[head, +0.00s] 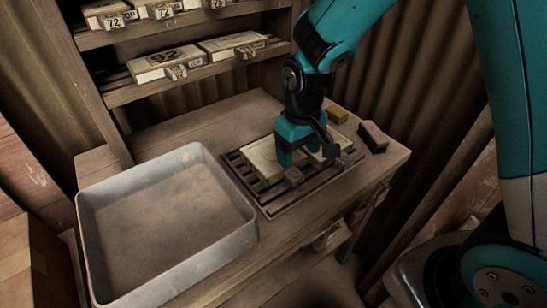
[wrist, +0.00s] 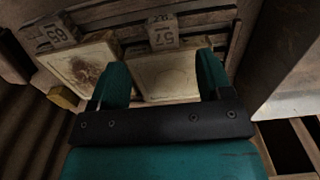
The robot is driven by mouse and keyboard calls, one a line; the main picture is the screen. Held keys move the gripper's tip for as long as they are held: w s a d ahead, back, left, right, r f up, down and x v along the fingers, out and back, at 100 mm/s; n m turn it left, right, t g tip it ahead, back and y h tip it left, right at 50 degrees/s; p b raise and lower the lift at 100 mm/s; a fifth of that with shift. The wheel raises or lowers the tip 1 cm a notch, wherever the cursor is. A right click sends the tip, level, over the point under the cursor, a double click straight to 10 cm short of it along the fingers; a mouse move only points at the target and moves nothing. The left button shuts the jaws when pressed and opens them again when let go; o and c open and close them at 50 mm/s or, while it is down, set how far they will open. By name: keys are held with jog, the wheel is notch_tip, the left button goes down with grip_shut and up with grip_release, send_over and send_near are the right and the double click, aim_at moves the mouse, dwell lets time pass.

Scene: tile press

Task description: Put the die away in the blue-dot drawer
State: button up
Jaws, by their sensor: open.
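In the head view the nearer tile (head: 259,158) is partly hidden by my gripper. I cannot tell which piece is the die. No blue dot shows.
A large grey tray (head: 246,238) stands left of the slatted rack (head: 240,177). A brass block (head: 338,113) and a dark block (head: 373,137) sit at the bench's right. Shelves (head: 125,95) with numbered boxes stand behind. Something drawer-like (head: 332,236) below the front edge is unclear.

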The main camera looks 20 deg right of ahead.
aim_at(295, 174)
jog(key=shift+a+f, duration=0.15)
jog(key=shift+f, duration=3.45)
jog(key=c, duration=1.3)
grip_shut()
jog(key=shift+r, duration=0.15)
